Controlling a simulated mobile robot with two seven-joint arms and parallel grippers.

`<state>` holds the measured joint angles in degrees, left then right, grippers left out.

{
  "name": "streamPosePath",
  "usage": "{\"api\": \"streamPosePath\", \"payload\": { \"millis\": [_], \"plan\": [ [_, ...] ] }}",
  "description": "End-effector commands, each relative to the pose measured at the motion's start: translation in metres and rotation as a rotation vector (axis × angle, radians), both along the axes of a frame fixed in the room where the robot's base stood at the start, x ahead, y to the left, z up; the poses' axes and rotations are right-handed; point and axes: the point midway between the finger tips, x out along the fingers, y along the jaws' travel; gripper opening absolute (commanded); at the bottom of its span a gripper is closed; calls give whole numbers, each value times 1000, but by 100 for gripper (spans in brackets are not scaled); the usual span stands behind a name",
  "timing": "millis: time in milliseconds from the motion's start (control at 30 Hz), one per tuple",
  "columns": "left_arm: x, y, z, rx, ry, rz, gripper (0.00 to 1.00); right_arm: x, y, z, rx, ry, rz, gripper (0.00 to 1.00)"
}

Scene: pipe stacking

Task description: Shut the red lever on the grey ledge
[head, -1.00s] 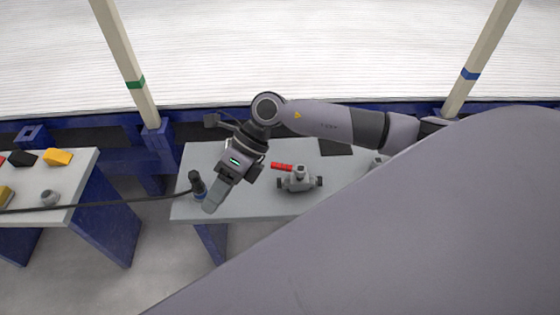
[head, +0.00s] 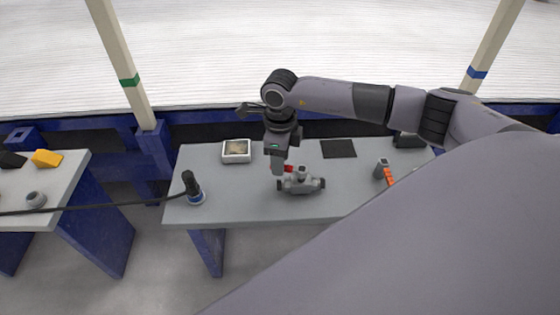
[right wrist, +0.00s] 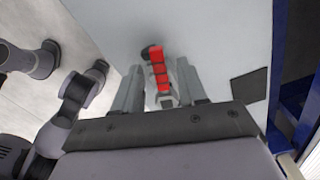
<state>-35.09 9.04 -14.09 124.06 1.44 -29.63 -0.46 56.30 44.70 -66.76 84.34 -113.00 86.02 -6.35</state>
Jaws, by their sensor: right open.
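The red lever (head: 289,169) is on a grey valve body (head: 303,185) that lies on the grey ledge (head: 245,207). In the head view my right gripper (head: 279,170) is above the valve at the lever's left end and hides part of the lever. In the right wrist view the lever (right wrist: 159,69) shows between the two open fingers of my right gripper (right wrist: 160,85), with a gap on both sides. The valve body is mostly hidden there.
A dark upright tool on a blue-white base (head: 192,188) stands at the ledge's left end. A white tray (head: 236,151) and a black mat (head: 338,148) lie at the back. A grey fitting with an orange part (head: 384,172) is to the right. Another table (head: 58,188) stands left.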

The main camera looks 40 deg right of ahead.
Motion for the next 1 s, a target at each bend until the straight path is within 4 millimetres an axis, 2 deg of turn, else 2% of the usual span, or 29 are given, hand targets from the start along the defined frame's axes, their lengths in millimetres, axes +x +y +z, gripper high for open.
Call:
{"api": "streamPosePath", "payload": {
  "millis": [300, 333, 433, 467, 767, 1000],
  "plan": [
    [3, -1, 3, -3, -7, 2, 0, 0, 1, -5, 1, 1, 1, 42],
    [3, -1, 3, -4, -7, 3, 0, 0, 1, -5, 1, 1, 1, 38],
    [3, -1, 3, -5, -7, 5, 0, 0, 1, -5, 1, 0, 1, 6],
    [3, -1, 3, -5, -7, 5, 0, 0, 1, -5, 1, 0, 1, 0],
    [3, -1, 2, -5, -5, 6, 0, 0, 0, -5, 2, 1, -11, 0],
    [3, 1, 4, -5, -2, 9, 0, 3, -4, -4, 1, 2, -101, 0]
  ]
}}
